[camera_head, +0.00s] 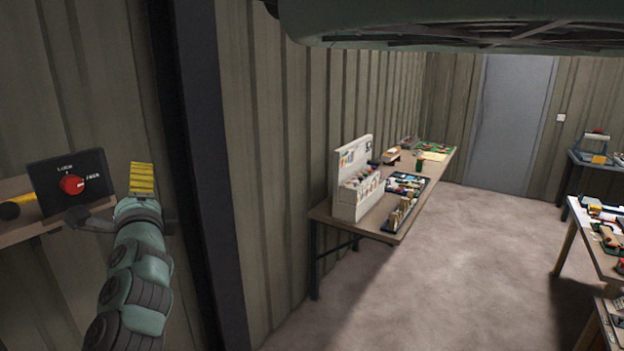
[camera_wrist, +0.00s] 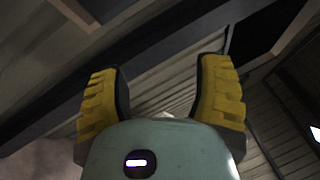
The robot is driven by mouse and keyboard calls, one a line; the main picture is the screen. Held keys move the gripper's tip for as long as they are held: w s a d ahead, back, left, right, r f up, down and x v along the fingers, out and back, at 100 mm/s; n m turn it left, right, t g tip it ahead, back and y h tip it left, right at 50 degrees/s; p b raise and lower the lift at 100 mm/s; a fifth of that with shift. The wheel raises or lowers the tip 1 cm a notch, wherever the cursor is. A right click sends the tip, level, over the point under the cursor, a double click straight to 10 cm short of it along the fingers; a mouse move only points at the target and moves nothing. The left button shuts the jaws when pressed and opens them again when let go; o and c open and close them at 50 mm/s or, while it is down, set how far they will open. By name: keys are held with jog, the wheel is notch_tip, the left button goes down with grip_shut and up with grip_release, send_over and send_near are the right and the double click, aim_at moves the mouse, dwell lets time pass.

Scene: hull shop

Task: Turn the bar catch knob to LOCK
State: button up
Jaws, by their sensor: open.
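A red round knob (camera_head: 72,184) sits on a dark panel (camera_head: 92,163) at the left of the head view. The word LOCK is above the knob, and another small label to its right is too small to read surely. A pale mark on the knob seems to face right, toward that second label. My gripper (camera_head: 141,180) is just right of the panel, apart from the knob, with its yellow fingers upward. In the wrist view my gripper (camera_wrist: 160,85) shows two yellow fingers wide apart with nothing between them. The knob is not seen there.
A wooden shelf (camera_head: 30,233) is under the panel, with a yellow and black tool (camera_head: 18,206) on it. A dark post (camera_head: 205,180) stands right of my arm. A workbench (camera_head: 400,224) with trays and a white rack is farther right. The floor (camera_head: 450,270) there is clear.

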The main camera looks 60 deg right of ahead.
jog(key=y, duration=0.2)
jog(key=n+y+b, duration=0.4)
jog(key=y, duration=0.5)
send_near(76, 186)
jog(key=w+p, duration=0.2)
jog(key=p, duration=0.1)
jog(key=w+p, duration=0.3)
jog(key=w+a+p, duration=0.1)
jog(key=w+p, duration=0.2)
jog(key=shift+w+r, duration=0.15)
jog(key=shift+r, duration=0.2)
jog(key=shift+w+a+f+p, duration=0.1)
jog(key=shift+w+p, duration=0.4)
jog(key=shift+w, duration=0.25)
jog(key=shift+c, duration=0.3)
jog(key=shift+f, duration=0.1)
grip_shut()
